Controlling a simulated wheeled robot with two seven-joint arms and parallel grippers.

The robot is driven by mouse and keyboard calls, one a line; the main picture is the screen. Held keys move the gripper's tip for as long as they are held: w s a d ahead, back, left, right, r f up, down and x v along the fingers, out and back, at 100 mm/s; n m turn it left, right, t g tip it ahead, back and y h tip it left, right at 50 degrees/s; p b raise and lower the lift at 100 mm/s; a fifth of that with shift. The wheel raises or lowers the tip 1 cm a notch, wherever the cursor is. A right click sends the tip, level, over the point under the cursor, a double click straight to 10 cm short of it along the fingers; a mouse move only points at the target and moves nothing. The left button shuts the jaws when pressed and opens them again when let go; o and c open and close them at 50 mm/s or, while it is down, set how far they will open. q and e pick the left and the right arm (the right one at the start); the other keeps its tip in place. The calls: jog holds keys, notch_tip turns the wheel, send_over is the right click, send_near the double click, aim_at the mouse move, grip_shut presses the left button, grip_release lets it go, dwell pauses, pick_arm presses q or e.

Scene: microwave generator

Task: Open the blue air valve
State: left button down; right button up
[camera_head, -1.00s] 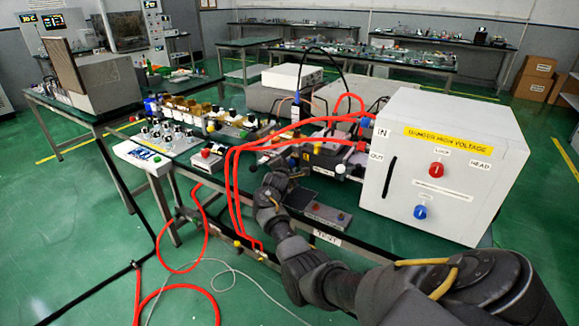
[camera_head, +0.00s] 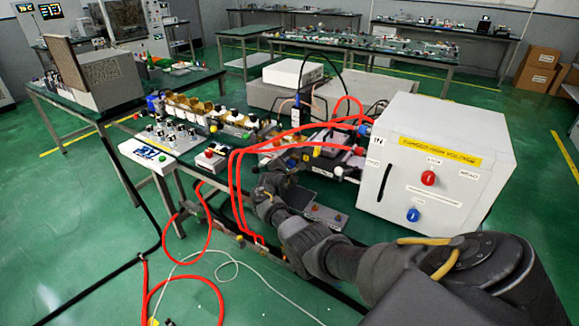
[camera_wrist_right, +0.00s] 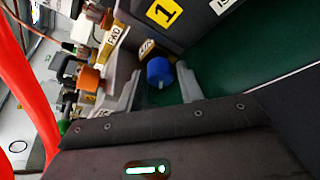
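A blue valve knob (camera_wrist_right: 160,72) shows in the right wrist view, in front of a small label plate and next to a dark panel marked 1. My right gripper (camera_wrist_right: 158,88) is open, with one grey finger on each side of the knob. I cannot tell whether either finger touches it. In the head view my right forearm and wrist (camera_head: 272,188) reach to the bench equipment left of the white cabinet, and the fingertips are hard to make out there. My left gripper is not in view.
An orange knob (camera_wrist_right: 90,80) sits just left of the gripper in the wrist view. Red hoses (camera_head: 236,180) run close to my right wrist. The white high-voltage cabinet (camera_head: 455,195) stands to the right, with a red knob and another blue knob (camera_head: 413,215).

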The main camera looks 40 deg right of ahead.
jog(key=shift+s, duration=0.1)
jog(key=shift+s+a+r, duration=0.1)
jog(key=shift+a+r, duration=0.05)
jog(key=shift+a, duration=0.2)
jog(key=p+v, duration=0.2)
jog(key=v, duration=0.8)
jog(key=shift+p, duration=0.3)
jog(key=shift+d, duration=0.1)
